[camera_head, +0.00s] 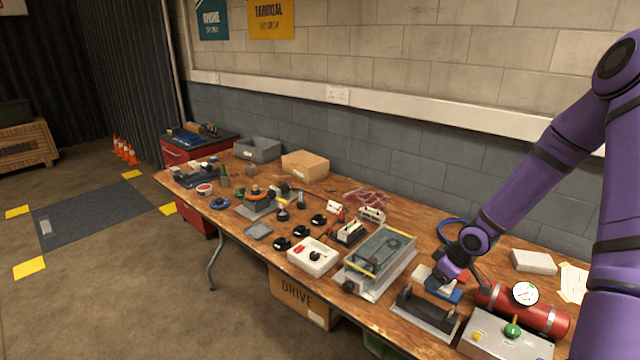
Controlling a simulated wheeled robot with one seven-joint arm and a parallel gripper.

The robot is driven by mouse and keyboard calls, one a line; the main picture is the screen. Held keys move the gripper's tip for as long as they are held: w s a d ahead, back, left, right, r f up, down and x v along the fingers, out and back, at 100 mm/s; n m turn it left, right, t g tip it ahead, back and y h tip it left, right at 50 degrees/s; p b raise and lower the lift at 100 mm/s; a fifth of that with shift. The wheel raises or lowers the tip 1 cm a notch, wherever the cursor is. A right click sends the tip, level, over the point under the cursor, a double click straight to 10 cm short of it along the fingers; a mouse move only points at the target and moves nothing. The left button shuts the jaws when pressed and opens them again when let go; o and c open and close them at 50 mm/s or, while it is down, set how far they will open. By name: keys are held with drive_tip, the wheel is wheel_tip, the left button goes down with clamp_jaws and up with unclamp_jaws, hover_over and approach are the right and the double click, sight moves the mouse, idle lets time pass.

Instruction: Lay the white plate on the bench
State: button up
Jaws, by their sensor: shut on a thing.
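My gripper (437,284) is at the right part of the wooden bench (230,228), pointing down and to the left, low over the bench top. It is shut on what looks like the white plate (421,273), a small pale flat piece showing at the left of the fingers. The fingers and wrist hide part of the plate. I cannot tell whether the plate touches the bench or hangs just above it. A blue piece (456,296) shows close to the right of the fingers.
A grey frame with dark posts (425,314) stands just in front of the gripper. A clear-topped case (378,258) is to the left, a red cylinder (495,300) with a gauge to the right. A white box (534,261) lies behind. Little bare wood shows around the gripper.

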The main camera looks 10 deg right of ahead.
drive_tip(key=shift+a, duration=0.1)
drive_tip(key=shift+w+a+f, duration=0.15)
drive_tip(key=shift+w+a, duration=0.05)
drive_tip(key=shift+a, duration=0.35)
drive_tip(key=w+a+m+h, duration=0.1)
drive_tip(key=w+a+m, duration=0.2)
drive_tip(key=a, duration=0.3)
drive_tip(key=w+a+m+t+h, duration=0.1)
drive_tip(key=w+a+m, duration=0.2)
drive_tip(key=a, duration=0.3)
drive_tip(key=shift+r+m+h, duration=0.3)
drive_tip(key=shift+m+h, duration=0.1)
drive_tip(key=shift+m, duration=0.4)
